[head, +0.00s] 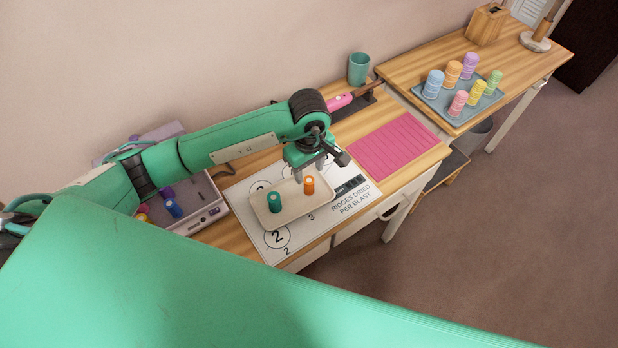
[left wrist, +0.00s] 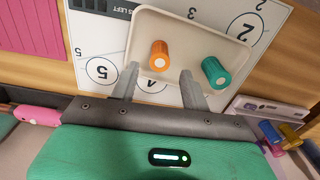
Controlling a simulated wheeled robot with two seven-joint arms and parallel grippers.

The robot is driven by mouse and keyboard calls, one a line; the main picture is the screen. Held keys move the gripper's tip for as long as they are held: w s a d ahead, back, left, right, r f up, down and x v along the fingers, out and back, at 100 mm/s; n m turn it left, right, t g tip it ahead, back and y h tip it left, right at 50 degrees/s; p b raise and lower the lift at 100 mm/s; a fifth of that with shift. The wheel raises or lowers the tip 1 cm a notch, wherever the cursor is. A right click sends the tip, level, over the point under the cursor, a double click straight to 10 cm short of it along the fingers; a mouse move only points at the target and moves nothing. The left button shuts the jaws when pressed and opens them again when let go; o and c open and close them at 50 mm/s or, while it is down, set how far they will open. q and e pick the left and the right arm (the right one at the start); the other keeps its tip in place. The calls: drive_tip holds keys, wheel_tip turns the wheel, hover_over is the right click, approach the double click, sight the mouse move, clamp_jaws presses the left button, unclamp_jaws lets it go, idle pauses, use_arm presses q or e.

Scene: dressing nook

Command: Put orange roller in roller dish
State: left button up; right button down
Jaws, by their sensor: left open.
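My left gripper (head: 312,176) is open and empty just above the orange roller. In the left wrist view the orange roller (left wrist: 159,55) and green roller (left wrist: 215,72) both sit inside the dish (left wrist: 180,22). The open left fingers (left wrist: 158,86) are apart from the orange roller there. My right gripper is not in view.
The dish rests on a white printed mat (head: 350,204). A grey case (head: 203,208) with rollers is at left. A pink ridged mat (head: 393,146), a pink hair tool (head: 341,101) and a teal cup (head: 358,69) are beyond. A blue tray (head: 437,103) holds several pastel rollers.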

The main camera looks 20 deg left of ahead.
use_arm(q)
wheel_tip(320, 180, up, 6)
drive_tip(key=b, duration=0.1)
drive_tip(key=shift+r, duration=0.25)
idle(0.4)
